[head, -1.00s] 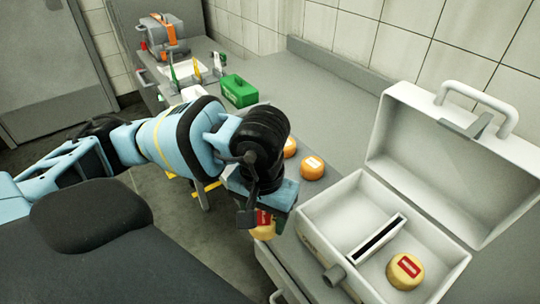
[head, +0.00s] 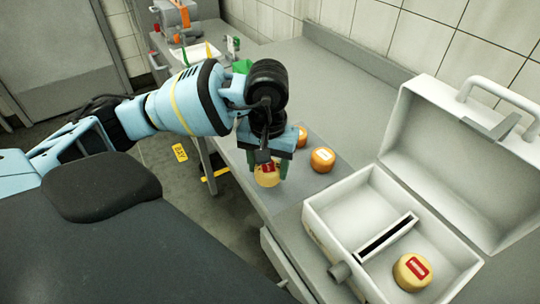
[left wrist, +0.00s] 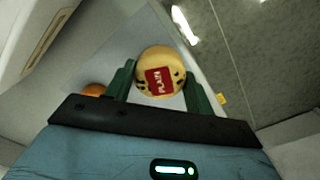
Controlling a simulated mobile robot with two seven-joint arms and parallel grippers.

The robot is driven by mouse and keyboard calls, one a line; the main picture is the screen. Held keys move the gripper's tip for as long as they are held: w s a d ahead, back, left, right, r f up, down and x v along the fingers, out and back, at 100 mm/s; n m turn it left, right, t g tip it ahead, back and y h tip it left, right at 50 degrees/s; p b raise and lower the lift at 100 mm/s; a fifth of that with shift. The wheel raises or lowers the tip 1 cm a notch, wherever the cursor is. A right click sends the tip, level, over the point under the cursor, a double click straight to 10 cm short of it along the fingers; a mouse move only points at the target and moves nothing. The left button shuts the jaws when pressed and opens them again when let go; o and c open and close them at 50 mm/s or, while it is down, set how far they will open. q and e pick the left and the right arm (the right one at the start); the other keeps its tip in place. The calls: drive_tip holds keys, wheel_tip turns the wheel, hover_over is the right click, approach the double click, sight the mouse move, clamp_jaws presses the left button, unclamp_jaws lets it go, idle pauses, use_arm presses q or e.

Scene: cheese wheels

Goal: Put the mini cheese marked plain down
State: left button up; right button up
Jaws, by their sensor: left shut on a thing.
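The mini cheese marked plain (head: 266,176) is a pale yellow wheel with a red label. My left gripper (head: 268,168) is shut on it, over or close to the near edge of the grey counter. In the left wrist view the cheese (left wrist: 158,72) sits between the green fingers of the left gripper (left wrist: 160,82), and its label reads PLAIN. I cannot tell whether the cheese touches the surface below. My right gripper is not in view.
An open white case (head: 330,200) with a divider holds another red-labelled yellow cheese (head: 412,271).

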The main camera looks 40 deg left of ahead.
use_arm(q)
drive_tip(key=w+a, duration=0.2)
drive_tip(key=w, duration=0.2)
drive_tip(key=shift+w+a+f, duration=0.25)
drive_tip(key=shift+a, duration=0.15)
drive_tip(key=shift+w+a, duration=0.2)
drive_tip(key=shift+w, duration=0.05)
drive_tip(key=shift+w+f+p, duration=0.1)
drive_tip(key=shift+f+p, duration=0.3)
drive_tip(key=shift+f, duration=1.4)
drive_tip(key=shift+f, duration=0.2)
drive_tip(key=o, duration=1)
drive_tip(key=shift+r, duration=0.15)
wheel_tip(320, 180, up, 12)
